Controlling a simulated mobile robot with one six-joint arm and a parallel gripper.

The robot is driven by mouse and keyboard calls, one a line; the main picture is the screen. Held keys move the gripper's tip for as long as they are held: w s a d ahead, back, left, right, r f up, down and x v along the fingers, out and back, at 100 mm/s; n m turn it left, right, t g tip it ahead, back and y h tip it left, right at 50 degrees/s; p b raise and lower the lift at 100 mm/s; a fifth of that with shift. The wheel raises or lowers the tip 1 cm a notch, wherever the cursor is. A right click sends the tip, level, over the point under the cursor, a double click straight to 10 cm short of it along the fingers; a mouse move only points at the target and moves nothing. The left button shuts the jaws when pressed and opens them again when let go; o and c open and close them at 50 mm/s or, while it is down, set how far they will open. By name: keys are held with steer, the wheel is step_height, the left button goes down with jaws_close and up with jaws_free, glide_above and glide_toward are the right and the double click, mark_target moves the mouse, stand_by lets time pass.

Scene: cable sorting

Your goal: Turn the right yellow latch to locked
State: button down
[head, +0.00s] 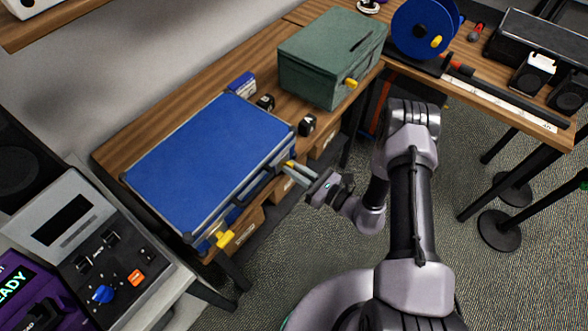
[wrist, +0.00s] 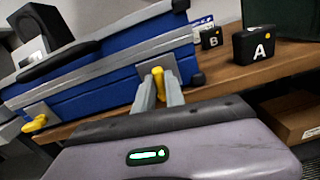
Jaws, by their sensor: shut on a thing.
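A blue case (head: 207,150) with grey edges lies closed on the wooden desk. Its front has two yellow latches. The right yellow latch (wrist: 158,78) sits on a grey plate near the case's right end, and it also shows partly in the head view (head: 290,165). My gripper (wrist: 160,91) is shut on this latch, one finger on each side of it. In the wrist view the visible part of the latch stands roughly upright; the fingers hide its lower part. The left yellow latch (head: 221,239) is at the other end of the front and points out sideways in the wrist view (wrist: 35,124).
Black blocks marked A (wrist: 260,45) and B (wrist: 211,37) stand right of the case. A green box (head: 325,62) stands farther back. A control panel (head: 110,255) is at the lower left. The floor before the desk is clear around my arm.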

steer(key=shift+w+d+f+m+b, duration=0.1)
steer(key=shift+f+m+b, duration=0.1)
steer(key=shift+m, duration=3.95)
steer(key=shift+w+f+m+b, duration=0.1)
steer(key=shift+m+b, duration=0.05)
steer(key=shift+m, duration=4)
steer(key=shift+s, duration=0.1)
steer(key=c, duration=1.4)
jaws_free()
